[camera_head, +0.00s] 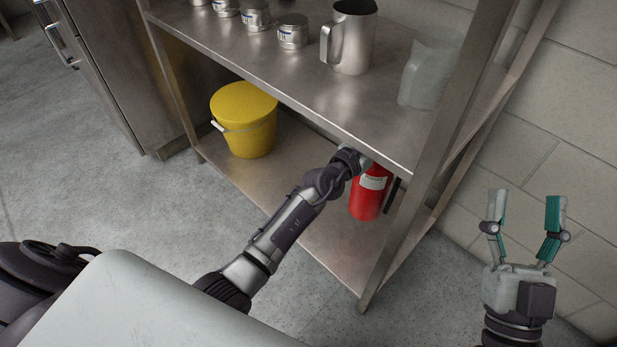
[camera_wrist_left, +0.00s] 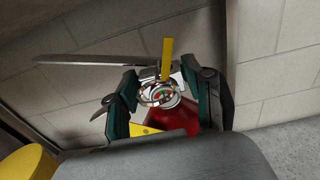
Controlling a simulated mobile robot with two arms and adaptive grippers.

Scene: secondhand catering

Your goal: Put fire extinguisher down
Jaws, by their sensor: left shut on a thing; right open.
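The red fire extinguisher (camera_head: 368,195) is upright at the right end of the lower shelf (camera_head: 331,240). Its top is hidden under the upper shelf in the head view; I cannot tell whether its base touches the lower shelf. My left arm reaches in below the upper shelf. In the left wrist view, my left gripper (camera_wrist_left: 162,98) is shut around the extinguisher's neck, by the round gauge and metal valve. The red body (camera_wrist_left: 178,118) shows behind the fingers. My right gripper (camera_head: 527,225) is open and empty, to the right of the rack and away from it.
A yellow bucket (camera_head: 246,120) stands on the lower shelf to the left, with bare shelf between it and the extinguisher. The upper shelf (camera_head: 290,62) holds several tins, a metal jug (camera_head: 352,40) and a clear jug (camera_head: 428,72). A rack post stands close right of the extinguisher.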

